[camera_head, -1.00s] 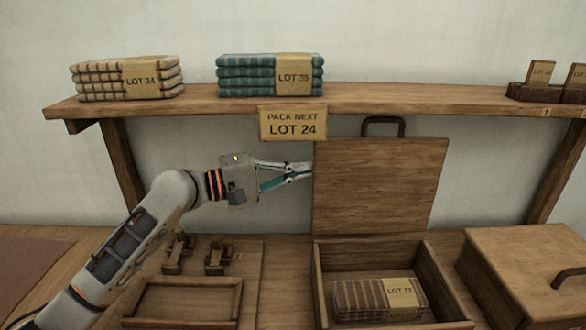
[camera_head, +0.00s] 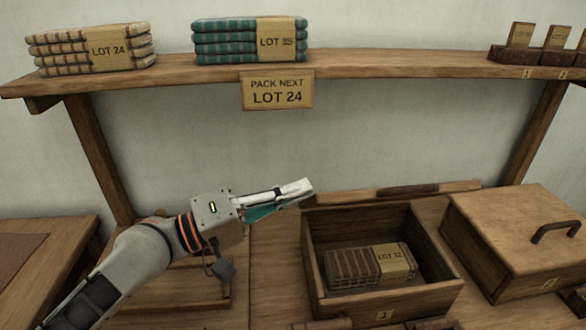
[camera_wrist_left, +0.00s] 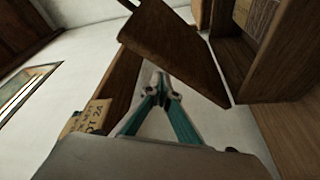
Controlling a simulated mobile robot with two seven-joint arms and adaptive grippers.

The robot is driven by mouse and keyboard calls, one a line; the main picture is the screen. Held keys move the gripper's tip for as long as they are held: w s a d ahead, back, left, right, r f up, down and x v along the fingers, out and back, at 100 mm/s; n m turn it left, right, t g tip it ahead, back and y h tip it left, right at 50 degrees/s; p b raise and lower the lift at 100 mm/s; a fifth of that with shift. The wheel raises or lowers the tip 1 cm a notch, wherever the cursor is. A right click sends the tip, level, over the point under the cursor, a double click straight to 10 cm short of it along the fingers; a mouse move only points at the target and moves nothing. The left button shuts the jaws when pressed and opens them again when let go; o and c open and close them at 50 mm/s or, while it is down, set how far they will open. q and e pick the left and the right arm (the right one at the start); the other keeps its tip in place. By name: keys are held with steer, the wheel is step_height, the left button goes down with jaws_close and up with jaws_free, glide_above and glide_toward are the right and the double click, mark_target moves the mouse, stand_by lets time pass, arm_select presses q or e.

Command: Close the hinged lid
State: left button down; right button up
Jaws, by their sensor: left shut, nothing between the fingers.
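The hinged lid (camera_head: 455,187) shows nearly edge-on above the back of the open wooden box (camera_head: 390,303), leaning forward part way, with its dark handle (camera_head: 408,190) along the free edge. In the left wrist view the lid (camera_wrist_left: 180,50) is a tilted brown panel. The box holds a brown striped cloth bundle (camera_head: 352,268) labelled LOT 12. My left gripper (camera_head: 308,187) is shut and empty, its tips at the lid's left end. I cannot tell whether they touch it. The tips also show in the left wrist view (camera_wrist_left: 161,88). My right gripper is not in view.
A closed wooden box (camera_head: 500,225) with a handle stands on the right. A shelf (camera_head: 400,62) above holds a LOT 24 stack (camera_head: 70,50) and a LOT 35 stack (camera_head: 225,42). A sign (camera_head: 278,91) hangs from it. A shallow tray lies partly behind my arm.

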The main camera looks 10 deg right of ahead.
arm_select(q)
steer(key=s+f, duration=0.4)
steer(key=f, duration=0.1)
steer(key=shift+b, duration=0.45)
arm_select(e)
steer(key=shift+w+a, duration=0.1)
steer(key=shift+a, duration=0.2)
